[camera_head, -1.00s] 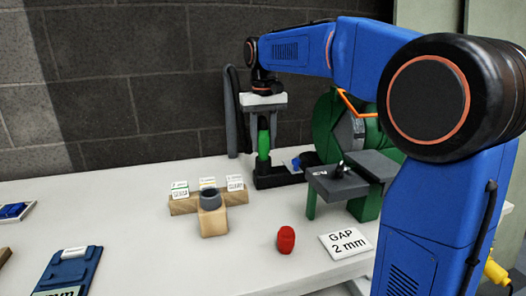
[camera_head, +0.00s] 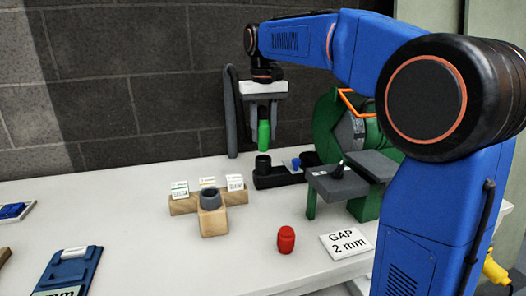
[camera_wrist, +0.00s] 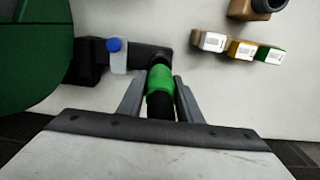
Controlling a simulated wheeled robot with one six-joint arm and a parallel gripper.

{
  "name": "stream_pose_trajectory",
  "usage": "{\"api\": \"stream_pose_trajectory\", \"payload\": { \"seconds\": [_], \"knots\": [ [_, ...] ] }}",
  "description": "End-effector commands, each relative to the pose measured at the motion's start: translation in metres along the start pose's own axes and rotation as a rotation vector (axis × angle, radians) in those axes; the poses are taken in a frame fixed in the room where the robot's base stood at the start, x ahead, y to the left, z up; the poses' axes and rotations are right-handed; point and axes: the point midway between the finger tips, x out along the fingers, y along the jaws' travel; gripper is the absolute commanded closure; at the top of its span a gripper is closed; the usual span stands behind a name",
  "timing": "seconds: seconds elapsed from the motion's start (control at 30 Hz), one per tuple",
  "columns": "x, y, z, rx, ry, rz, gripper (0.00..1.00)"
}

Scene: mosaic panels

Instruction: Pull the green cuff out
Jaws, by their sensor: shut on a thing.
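The green cuff (camera_head: 264,135) is in my gripper (camera_head: 264,122), which is shut on it. It hangs upright above the black holder (camera_head: 263,166), clear of its round upright socket in the head view. In the wrist view the green cuff (camera_wrist: 160,80) sits between my gripper's two grey fingers (camera_wrist: 160,98), with a dark part at its near end. The black holder (camera_wrist: 150,57) lies beyond it there.
A blue-capped piece (camera_wrist: 117,55) stands by the holder. A green machine with a grey ledge (camera_head: 340,183) is on the right. A wooden stand with labels (camera_head: 210,215), a red piece (camera_head: 286,239) and a "GAP 2 mm" card (camera_head: 346,243) are in front.

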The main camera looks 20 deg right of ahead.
Motion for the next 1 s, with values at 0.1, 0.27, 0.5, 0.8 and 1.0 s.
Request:
{"api": "stream_pose_trajectory", "payload": {
  "seconds": [0.1, 0.27, 0.5, 0.8, 1.0],
  "knots": [
    [-0.004, 0.000, 0.000, 0.000, 0.001, 0.000, 1.00],
    [-0.006, 0.000, 0.000, 0.000, 0.000, 0.000, 1.00],
    [-0.006, 0.000, 0.000, 0.000, 0.000, 0.000, 1.00],
    [-0.014, 0.000, 0.000, 0.000, 0.000, 0.000, 1.00],
    [-0.021, 0.000, 0.000, 0.000, 0.000, 0.000, 1.00]
  ]
}}
